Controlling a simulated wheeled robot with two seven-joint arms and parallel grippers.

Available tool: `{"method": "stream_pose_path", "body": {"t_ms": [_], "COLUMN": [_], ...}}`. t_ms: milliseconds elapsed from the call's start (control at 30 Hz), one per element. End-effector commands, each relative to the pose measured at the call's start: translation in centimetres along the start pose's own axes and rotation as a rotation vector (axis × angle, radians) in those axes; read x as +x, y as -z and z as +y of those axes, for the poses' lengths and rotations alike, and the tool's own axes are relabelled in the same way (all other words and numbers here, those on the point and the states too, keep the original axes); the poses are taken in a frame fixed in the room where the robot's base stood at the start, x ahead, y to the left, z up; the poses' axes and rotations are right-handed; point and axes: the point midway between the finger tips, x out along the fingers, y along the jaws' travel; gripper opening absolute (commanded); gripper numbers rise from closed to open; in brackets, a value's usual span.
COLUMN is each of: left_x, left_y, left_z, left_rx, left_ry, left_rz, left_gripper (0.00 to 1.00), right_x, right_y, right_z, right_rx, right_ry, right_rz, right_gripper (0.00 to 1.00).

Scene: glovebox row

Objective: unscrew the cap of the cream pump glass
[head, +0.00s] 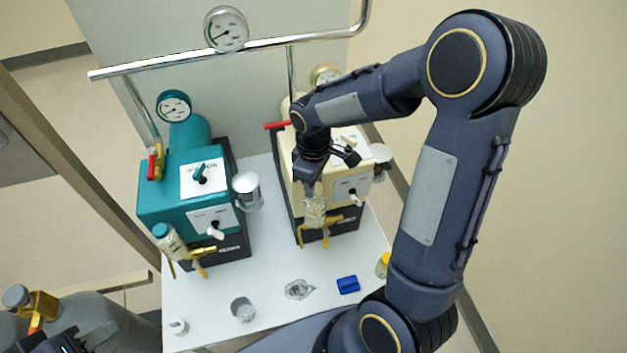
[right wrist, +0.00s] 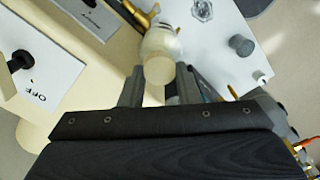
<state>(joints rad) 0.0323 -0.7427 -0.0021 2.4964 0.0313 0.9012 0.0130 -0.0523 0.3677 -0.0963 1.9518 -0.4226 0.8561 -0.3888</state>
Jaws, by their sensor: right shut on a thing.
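The cream pump (head: 346,190) stands on the right of the white table. Its glass (head: 315,212) hangs low at its front, above brass fittings. The cream cap (right wrist: 158,71) of that glass lies between my right fingers in the right wrist view. My right gripper (head: 311,186) reaches down from above and is shut on this cap. The fingers and wrist partly hide the cap in the head view. A dark part of my left arm, seemingly its gripper (head: 62,343), shows at the bottom left edge. It is cut off, and its fingers cannot be made out.
A teal pump (head: 180,186) with its own teal-capped glass (head: 170,241) stands left. A grey cup (head: 242,309), a clear glass piece (head: 299,289), a blue block (head: 348,284) and a yellow jar (head: 383,264) sit at the table's front. A metal pipe (head: 260,48) crosses above.

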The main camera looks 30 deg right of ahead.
Motion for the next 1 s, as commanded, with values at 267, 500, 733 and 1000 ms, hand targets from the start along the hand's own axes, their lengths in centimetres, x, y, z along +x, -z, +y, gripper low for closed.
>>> {"method": "stream_pose_path", "body": {"t_ms": [267, 500, 733, 1000], "left_x": [-1.3, -2.5, -2.6, -2.6], "left_y": [0.6, 1.3, 1.3, 1.3], "left_z": [0.6, 1.1, 1.2, 1.2], "left_rx": [0.000, 0.000, 0.000, 0.000], "left_ry": [0.000, 0.000, 0.000, 0.000], "left_rz": [0.000, 0.000, 0.000, 0.000], "left_gripper": [0.36, 0.36, 0.36, 0.36], "right_x": [-1.9, -3.8, -4.0, -3.5], "right_y": [0.0, 0.0, 0.0, 0.4], "right_z": [0.0, 0.0, 0.0, -0.1], "right_rx": [0.000, 0.000, 0.000, 0.035], "right_ry": [-0.001, 0.000, 0.000, 0.000], "right_rz": [0.001, 0.001, 0.000, -0.001], "right_gripper": [0.02, 0.02, 0.02, 0.02]}}
